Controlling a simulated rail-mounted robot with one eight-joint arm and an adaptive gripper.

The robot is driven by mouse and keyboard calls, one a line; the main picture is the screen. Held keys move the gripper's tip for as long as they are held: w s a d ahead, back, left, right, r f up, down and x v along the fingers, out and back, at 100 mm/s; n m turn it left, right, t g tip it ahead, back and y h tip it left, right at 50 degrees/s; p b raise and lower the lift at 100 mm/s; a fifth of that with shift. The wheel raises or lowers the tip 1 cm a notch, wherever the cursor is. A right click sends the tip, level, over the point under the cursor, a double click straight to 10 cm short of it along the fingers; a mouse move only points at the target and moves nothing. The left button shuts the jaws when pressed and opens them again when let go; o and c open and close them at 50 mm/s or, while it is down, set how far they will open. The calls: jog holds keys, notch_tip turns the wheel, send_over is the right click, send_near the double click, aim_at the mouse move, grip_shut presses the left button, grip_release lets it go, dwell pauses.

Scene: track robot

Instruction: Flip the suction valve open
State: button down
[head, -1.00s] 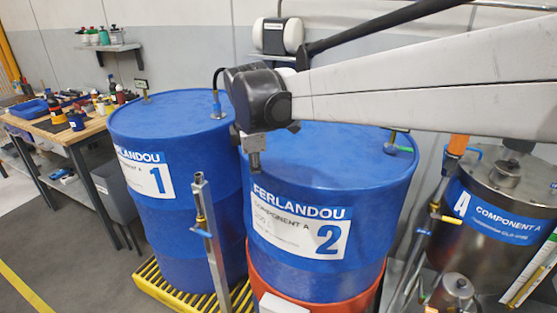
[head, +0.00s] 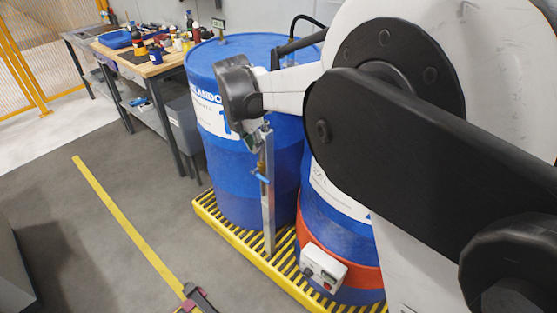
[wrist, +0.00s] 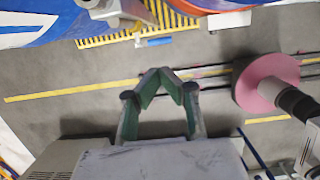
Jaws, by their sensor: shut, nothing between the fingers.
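The valve (head: 262,163), with a brass-coloured body and a blue lever (head: 260,178), sits on an upright metal post in front of the blue drums. In the head view my gripper (head: 251,143) is beside the upper part of the post, above the lever. It is small and partly hidden there, so contact cannot be told. In the wrist view my gripper (wrist: 165,72) is shut and empty, its green-lined fingers meeting at the tips. A small blue piece, probably the lever (wrist: 157,42), shows just beyond the fingertips.
Drum 1 (head: 238,180) and a second blue drum with an orange band (head: 350,252) stand on a yellow grating (head: 238,238). A white control box (head: 323,268) is low at the front. A workbench (head: 158,68) stands behind left. A pink disc (wrist: 268,80) shows right in the wrist view.

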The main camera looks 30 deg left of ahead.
aim_at(262, 179)
jog(key=w+f, duration=0.1)
jog(key=f, duration=0.3)
jog(key=w+f, duration=0.1)
jog(key=f, duration=0.4)
jog(key=f+b, duration=0.1)
jog(key=f, duration=0.3)
jog(key=shift+w+d+f, duration=0.15)
jog(key=shift+w+f, duration=0.2)
jog(key=shift+w, duration=0.05)
jog(key=shift+s, duration=0.15)
